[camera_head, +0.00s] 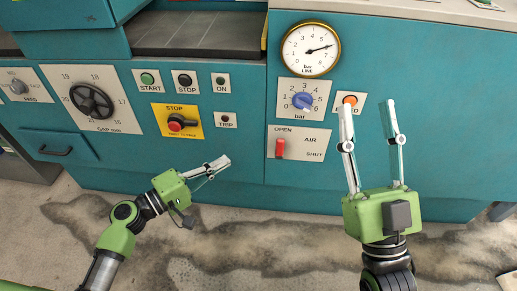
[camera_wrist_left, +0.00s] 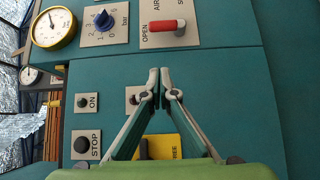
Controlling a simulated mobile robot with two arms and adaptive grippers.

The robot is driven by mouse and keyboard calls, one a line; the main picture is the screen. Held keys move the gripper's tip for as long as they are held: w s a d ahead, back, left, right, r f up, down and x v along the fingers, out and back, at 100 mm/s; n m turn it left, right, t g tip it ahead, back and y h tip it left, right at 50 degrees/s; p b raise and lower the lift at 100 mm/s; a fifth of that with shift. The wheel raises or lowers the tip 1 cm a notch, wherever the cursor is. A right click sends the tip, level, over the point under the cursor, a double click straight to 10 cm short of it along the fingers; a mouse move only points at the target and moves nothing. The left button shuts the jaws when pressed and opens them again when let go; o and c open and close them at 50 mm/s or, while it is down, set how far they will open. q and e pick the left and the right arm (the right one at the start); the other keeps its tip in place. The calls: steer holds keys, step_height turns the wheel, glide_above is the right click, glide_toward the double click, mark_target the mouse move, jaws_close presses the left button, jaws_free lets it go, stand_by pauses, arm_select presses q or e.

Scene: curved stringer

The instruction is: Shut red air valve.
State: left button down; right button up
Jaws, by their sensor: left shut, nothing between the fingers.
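The red air valve handle (camera_head: 280,148) sits on a white plate (camera_head: 314,143) marked OPEN, AIR and SHUT. It stands upright at the plate's left, below the word OPEN; SHUT is at the lower right. The left wrist view shows the red handle (camera_wrist_left: 165,26) beyond the fingertips. My left gripper (camera_head: 226,163) is shut and empty, left of and a little below the valve, apart from it. Its closed tips also show in the left wrist view (camera_wrist_left: 159,73). My right gripper (camera_head: 367,104) is open and empty, right of the valve plate, with one fingertip overlapping an orange button's plate.
Above the valve are a blue bar knob (camera_head: 302,100) and a round gauge (camera_head: 311,49). Left are a red stop knob on yellow (camera_head: 177,122), several buttons and a black gap handwheel (camera_head: 92,101). The teal panel right of my right gripper is bare.

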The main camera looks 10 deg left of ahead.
mark_target(280, 147)
arm_select(q)
steer(key=x, duration=1)
steer(key=shift+w+d+b, duration=0.1)
steer(key=shift+b, duration=0.25)
steer(key=shift+d+f, duration=0.1)
steer(key=shift+d, duration=1.75)
arm_select(e)
steer(key=shift+s+d+r+t+y, duration=0.1)
steer(key=shift+s+r+t+y, duration=0.35)
steer(key=shift+s+r, duration=0.3)
steer(key=shift+w, duration=0.1)
